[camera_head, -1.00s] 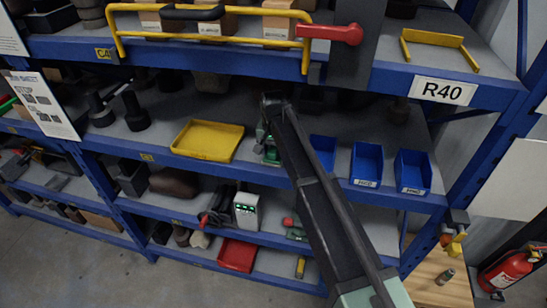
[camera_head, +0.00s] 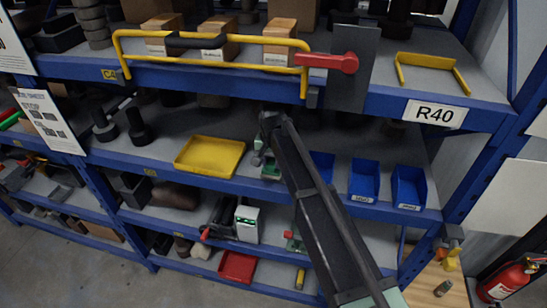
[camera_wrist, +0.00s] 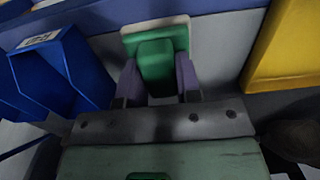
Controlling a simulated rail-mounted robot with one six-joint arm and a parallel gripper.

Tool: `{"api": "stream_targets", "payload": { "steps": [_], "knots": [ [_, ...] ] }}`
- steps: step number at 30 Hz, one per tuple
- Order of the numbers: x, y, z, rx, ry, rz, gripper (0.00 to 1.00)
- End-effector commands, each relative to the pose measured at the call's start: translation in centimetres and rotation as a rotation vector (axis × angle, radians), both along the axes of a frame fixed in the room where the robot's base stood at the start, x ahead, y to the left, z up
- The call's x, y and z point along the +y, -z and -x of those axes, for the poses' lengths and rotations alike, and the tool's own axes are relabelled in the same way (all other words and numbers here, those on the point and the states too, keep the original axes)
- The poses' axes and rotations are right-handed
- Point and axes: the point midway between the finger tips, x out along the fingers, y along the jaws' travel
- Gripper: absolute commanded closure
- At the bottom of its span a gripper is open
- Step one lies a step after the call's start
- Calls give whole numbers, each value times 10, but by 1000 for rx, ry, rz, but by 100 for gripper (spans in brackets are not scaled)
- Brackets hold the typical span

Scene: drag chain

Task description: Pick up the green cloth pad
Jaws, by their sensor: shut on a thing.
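The green cloth pad (camera_wrist: 155,58) shows in the wrist view as a green block on a wider green plate with a pale edge. My gripper (camera_wrist: 158,82) has a grey-purple finger on each side of the green block and is shut on it. In the head view a small part of the green pad (camera_head: 271,168) shows at the middle shelf's front, by the tip of my arm. My arm hides much of the space around it. I cannot tell whether the pad touches the shelf.
A yellow tray (camera_head: 210,157) lies left of the pad on the same shelf, and blue bins (camera_head: 364,180) stand to the right. The blue upper shelf beam (camera_head: 220,78) with a yellow frame (camera_head: 125,50) crosses above my arm.

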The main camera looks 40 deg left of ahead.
Motion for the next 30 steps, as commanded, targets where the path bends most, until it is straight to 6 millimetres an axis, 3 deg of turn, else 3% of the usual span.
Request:
{"api": "stream_targets", "payload": {
  "steps": [12, 15, 20, 27, 28, 30],
  "knots": [
    [-53, 2, 117, 0, -3, 0, 92],
    [-60, 2, 136, 0, -3, 0, 92],
    [-65, 2, 149, 0, 0, 0, 92],
    [-65, 2, 150, 0, 0, 0, 92],
    [-65, 2, 150, 0, 0, 0, 70],
    [-65, 2, 150, 0, 0, 0, 81]
  ]
}}
